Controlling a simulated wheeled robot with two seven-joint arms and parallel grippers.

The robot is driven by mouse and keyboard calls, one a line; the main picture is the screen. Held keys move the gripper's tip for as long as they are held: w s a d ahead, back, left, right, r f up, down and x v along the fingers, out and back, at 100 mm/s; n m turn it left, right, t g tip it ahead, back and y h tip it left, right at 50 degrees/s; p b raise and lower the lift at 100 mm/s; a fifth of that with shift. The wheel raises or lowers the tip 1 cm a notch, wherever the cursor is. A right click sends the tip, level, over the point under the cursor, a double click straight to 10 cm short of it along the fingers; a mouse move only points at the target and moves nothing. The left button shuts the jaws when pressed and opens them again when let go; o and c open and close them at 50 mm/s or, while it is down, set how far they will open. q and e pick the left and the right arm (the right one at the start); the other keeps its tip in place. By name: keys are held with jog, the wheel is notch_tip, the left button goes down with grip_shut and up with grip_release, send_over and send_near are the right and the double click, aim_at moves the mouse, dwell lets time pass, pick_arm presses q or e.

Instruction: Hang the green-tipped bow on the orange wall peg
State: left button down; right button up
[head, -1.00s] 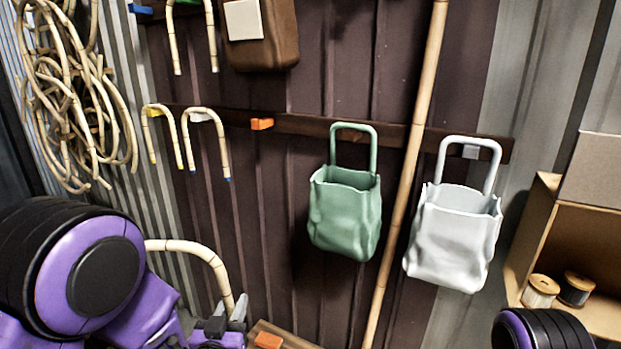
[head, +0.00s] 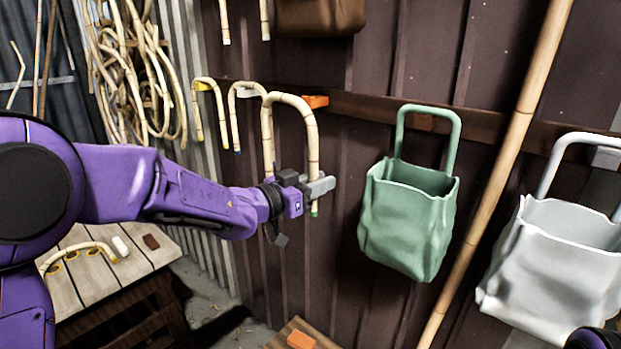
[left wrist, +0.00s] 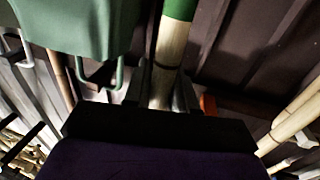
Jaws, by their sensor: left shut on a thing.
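The green-tipped bow (head: 289,98) is a pale rattan arch held upright, curve at the top, in front of the dark wall. My left gripper (head: 312,186) is shut on its right leg, just above the green tip. The green tip (left wrist: 180,8) and that leg also show in the left wrist view. The orange wall peg (head: 317,101) sits on the brown rail, just right of the bow's curve in the head view. I cannot tell the depth gap between bow and peg, or see any contact. My right gripper is out of view.
Two bows hang on the yellow peg (head: 203,86) and white peg to the left. A green bag (head: 405,225) hangs right of the orange peg, then a leaning pole (head: 497,180) and a white bag (head: 545,265). A slatted bench (head: 80,285) stands lower left.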

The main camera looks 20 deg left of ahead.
pick_arm(q)
jog(key=shift+w+a+r, duration=0.3)
jog(key=shift+w+a, duration=0.25)
jog(key=shift+w, duration=0.1)
jog(key=shift+w+a+r, duration=0.3)
jog(key=shift+w+a, duration=0.25)
jog(key=shift+w, duration=0.05)
jog(key=shift+w+d+r, duration=0.15)
jog(key=shift+w+d, duration=0.3)
jog(key=w+d+f, duration=0.1)
jog(key=w+d, duration=0.2)
jog(key=w, duration=0.6)
jog(key=shift+d+f+p, duration=0.25)
jog(key=shift+f+p, duration=0.1)
jog(key=shift+p, duration=0.05)
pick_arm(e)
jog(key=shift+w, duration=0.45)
pick_arm(q)
jog(key=c, duration=0.8)
grip_release()
jog(key=shift+c, duration=0.2)
jog(key=shift+s, duration=0.1)
